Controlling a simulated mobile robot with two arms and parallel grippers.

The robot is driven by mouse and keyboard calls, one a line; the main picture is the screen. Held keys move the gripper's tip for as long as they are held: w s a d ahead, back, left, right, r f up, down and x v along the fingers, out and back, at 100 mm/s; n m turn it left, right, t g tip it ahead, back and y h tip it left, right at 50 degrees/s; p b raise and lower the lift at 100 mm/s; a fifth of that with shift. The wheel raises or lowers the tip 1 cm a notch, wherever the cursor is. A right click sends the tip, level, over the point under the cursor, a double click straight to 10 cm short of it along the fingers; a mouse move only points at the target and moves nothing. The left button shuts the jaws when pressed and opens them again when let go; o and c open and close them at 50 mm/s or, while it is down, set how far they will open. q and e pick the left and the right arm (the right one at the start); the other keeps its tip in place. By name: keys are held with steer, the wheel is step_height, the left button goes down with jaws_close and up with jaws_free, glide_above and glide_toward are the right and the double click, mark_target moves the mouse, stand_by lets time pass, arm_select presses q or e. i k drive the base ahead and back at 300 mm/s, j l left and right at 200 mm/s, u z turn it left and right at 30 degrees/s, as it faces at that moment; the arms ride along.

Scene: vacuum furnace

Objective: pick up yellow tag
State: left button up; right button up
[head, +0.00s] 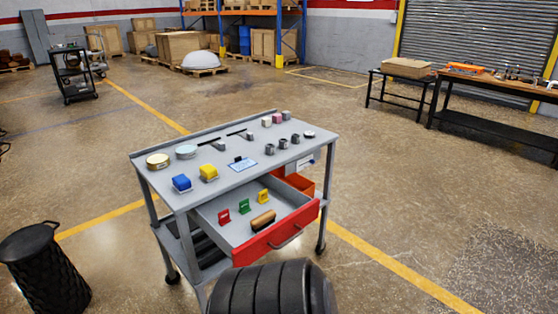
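The yellow tag (263,196) is a small upright piece in the open drawer (228,228) of a grey cart. It stands at the right end of a row, beside a green tag (244,206) and a red tag (224,217). A brush with a brown wooden back (263,220) lies in front of the tags, nearer the red drawer front (277,238). The yellow tag looks unobstructed from here. Neither of my grippers shows in the head view.
The cart top (225,184) holds a blue block (181,183), a yellow block (208,172), round tins (158,161) and small grey parts (283,143). An orange bin (303,183) is beside the drawer. A black basket (45,275) stands left. Floor to the right is clear.

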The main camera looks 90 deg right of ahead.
mark_target(263, 194)
steer(key=z, duration=2.65)
steer(key=i+j, duration=0.2)
steer(key=i+j+z, duration=0.1)
steer(key=j, duration=0.3)
steer(key=i+j+z, duration=0.1)
steer(key=j, duration=0.25)
steer(key=i+j, duration=0.25)
steer(key=i+j+z, duration=0.1)
steer(key=j, duration=0.3)
steer(key=i, duration=0.1)
